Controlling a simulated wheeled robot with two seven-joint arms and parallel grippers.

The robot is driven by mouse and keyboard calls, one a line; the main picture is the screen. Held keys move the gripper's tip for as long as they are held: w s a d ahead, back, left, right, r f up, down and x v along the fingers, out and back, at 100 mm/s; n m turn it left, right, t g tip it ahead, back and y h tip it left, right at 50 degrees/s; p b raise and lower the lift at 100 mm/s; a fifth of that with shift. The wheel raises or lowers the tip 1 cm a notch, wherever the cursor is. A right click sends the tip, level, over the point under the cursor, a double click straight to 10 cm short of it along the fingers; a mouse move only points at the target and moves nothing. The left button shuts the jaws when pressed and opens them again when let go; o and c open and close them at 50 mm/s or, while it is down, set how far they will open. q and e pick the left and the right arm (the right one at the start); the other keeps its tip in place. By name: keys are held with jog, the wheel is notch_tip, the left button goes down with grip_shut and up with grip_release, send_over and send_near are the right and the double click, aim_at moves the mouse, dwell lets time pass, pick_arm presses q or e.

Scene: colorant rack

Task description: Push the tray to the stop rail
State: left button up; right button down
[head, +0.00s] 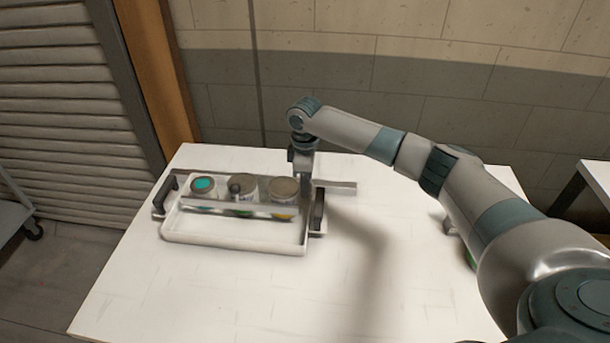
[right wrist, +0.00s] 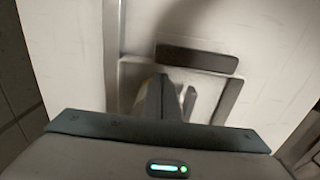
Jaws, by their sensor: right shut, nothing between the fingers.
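The white tray (head: 235,245) lies on the table with a dark handle at its left end (head: 166,192) and another at its right end (head: 318,209). It carries three round cans, one with a teal top (head: 203,185), behind a clear bar (head: 238,208). A grey strip, seemingly the stop rail (head: 342,185), lies along the tray's far side. My right gripper (head: 303,176) is shut and empty, pointing down at the tray's back right corner. In the right wrist view its fingers (right wrist: 160,95) are beside the right handle (right wrist: 197,57). Contact is unclear. My left gripper is out of view.
The white table (head: 200,290) is clear in front of the tray. A green object (head: 470,259) is partly hidden by my right arm. A wall stands behind the table, and a cart (head: 12,215) is at the far left.

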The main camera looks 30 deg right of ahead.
aim_at(313, 203)
jog(key=shift+f+p, duration=0.3)
jog(key=shift+f, duration=1.5)
jog(key=shift+s+d+r+p, duration=0.15)
jog(key=shift+s+d+p, duration=0.25)
jog(key=shift+d+p, duration=0.25)
jog(key=shift+s+d+p, duration=0.25)
jog(key=shift+d+p, duration=0.05)
jog(key=shift+p, duration=0.05)
jog(key=shift+s+d, duration=0.2)
jog(key=shift+d, duration=0.15)
notch_tip(313, 203, up, 10)
jog(key=p, duration=1)
jog(key=shift+f, duration=0.2)
